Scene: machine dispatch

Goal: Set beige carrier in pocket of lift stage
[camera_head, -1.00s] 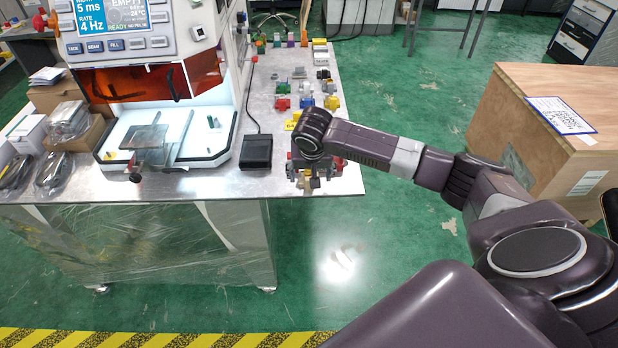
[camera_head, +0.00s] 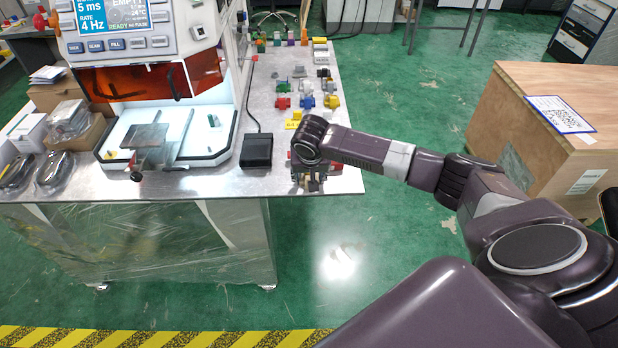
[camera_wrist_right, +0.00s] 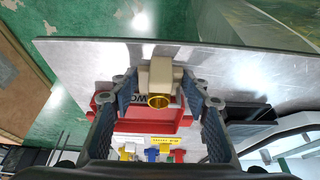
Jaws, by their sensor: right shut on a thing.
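The beige carrier (camera_wrist_right: 161,72), a pale block with a gold ring on it, is between the fingers of my right gripper (camera_wrist_right: 159,88) in the right wrist view. The fingers are shut on it. In the head view my right gripper (camera_head: 311,178) points down at the table's front right corner, and my wrist hides most of the carrier. The lift stage (camera_head: 149,134) appears to be the grey plate inside the white machine at the left; its pocket is not clear at this size. My left gripper is out of view.
A red holder (camera_wrist_right: 128,122) lies close behind the carrier. Several coloured parts (camera_head: 306,101) stand farther back on the metal table (camera_head: 210,185). A black pedal-like box (camera_head: 257,150) with a cable lies between my gripper and the machine. A wooden crate (camera_head: 535,120) stands at the right.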

